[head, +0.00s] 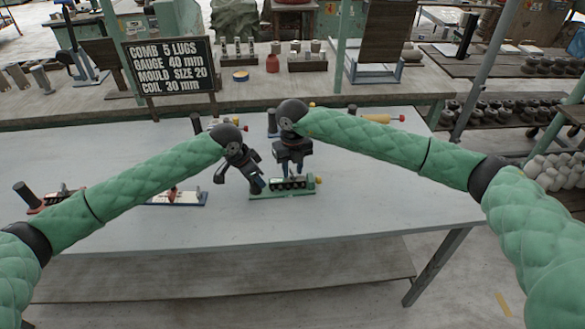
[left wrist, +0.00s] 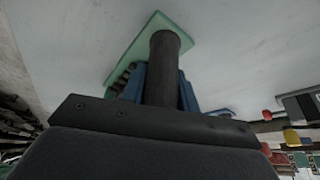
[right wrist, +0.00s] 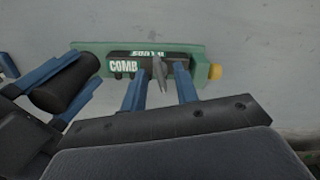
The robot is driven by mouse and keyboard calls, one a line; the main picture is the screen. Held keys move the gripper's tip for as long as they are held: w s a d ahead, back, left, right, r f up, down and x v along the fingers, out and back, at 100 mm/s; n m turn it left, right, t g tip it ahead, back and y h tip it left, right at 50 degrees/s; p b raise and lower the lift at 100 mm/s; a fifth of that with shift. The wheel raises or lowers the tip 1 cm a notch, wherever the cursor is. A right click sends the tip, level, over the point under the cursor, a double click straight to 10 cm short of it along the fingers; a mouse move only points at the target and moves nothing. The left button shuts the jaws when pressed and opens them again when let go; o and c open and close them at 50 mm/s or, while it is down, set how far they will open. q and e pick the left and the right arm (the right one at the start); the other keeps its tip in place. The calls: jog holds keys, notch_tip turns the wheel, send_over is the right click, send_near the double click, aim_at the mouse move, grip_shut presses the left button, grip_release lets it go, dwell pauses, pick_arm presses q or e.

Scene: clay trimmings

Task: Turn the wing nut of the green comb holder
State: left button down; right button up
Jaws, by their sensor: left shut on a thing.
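The green comb holder (head: 285,194) lies on the table in the head view; its base (right wrist: 88,48) also shows in the right wrist view, with a black comb block lettered COMB (right wrist: 122,66) and a yellow knob (right wrist: 215,72). A grey wing nut (right wrist: 160,73) stands on the block. My left gripper (head: 258,187) is shut on the holder's dark round post (left wrist: 164,65), at its left end. My right gripper (right wrist: 162,82) is open, pointing down, its blue fingers on either side of the wing nut with gaps visible. In the head view the wing nut is hidden behind the right gripper.
Another holder (head: 178,199) lies left of the green one, and a red one (head: 50,198) is further left. More holders stand behind my grippers. A sign (head: 170,66) reads comb 5 lugs, gauge 40 mm, mould size 20, coil 30 mm. The table's front right is clear.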

grip_shut()
jog(key=shift+n, duration=0.4)
jog(key=n, duration=0.4)
jog(key=shift+n, duration=0.4)
jog(key=n, duration=0.4)
jog(key=shift+n, duration=0.3)
jog(key=n, duration=0.6)
jog(key=shift+s, duration=0.1)
jog(key=n, duration=0.5)
jog(key=shift+n, duration=0.3)
